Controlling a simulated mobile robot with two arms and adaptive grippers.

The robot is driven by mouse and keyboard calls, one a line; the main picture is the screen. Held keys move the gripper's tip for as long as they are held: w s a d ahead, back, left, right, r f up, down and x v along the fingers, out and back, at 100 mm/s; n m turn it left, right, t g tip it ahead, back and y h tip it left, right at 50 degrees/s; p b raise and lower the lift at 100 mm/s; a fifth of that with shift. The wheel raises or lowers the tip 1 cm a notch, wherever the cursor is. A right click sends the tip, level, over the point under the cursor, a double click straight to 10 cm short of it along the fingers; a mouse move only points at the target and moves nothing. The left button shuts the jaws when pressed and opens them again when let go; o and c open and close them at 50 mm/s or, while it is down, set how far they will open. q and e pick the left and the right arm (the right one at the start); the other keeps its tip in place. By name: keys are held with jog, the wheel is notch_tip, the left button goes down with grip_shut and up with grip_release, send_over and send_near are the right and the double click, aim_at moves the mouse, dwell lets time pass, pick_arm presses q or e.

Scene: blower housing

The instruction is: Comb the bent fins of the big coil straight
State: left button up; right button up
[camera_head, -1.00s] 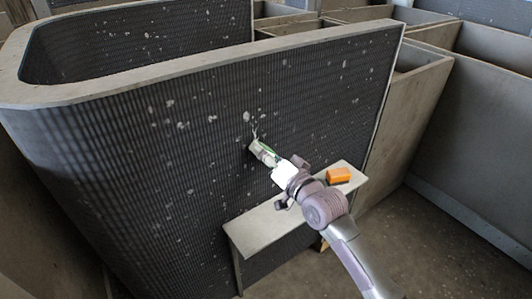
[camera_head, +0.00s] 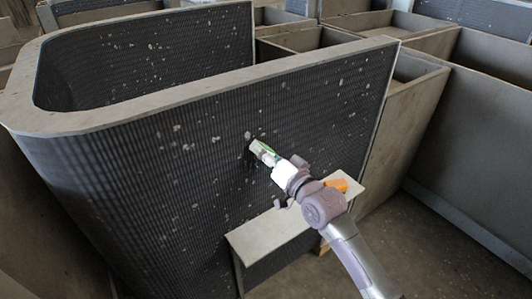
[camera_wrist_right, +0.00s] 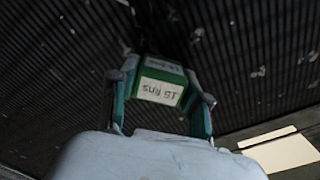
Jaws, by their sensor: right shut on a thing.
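The big coil (camera_head: 130,165) is a tall dark finned block with a pale frame along its top and a rounded left corner. Small pale spots of bent fins are scattered over its front face. My right gripper (camera_head: 265,152) is at the middle of that face, shut on a green fin comb (camera_wrist_right: 163,78) with white labels, one reading "15 fins". The comb's far end is close to the fins; I cannot tell whether it touches them. In the right wrist view the fingers (camera_wrist_right: 160,95) grip the comb from both sides. My left gripper is not in view.
A small pale shelf (camera_head: 262,232) stands against the coil's front, below my right arm. An orange block (camera_head: 344,185) sits at its right end, partly behind the arm. Wooden-looking bins (camera_head: 395,115) stand behind and to the right. Bare floor (camera_head: 425,245) lies at right.

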notch_tip(320, 180, up, 2)
jog(key=shift+r+p, duration=0.2)
jog(key=shift+p, duration=0.45)
jog(key=shift+f, duration=0.1)
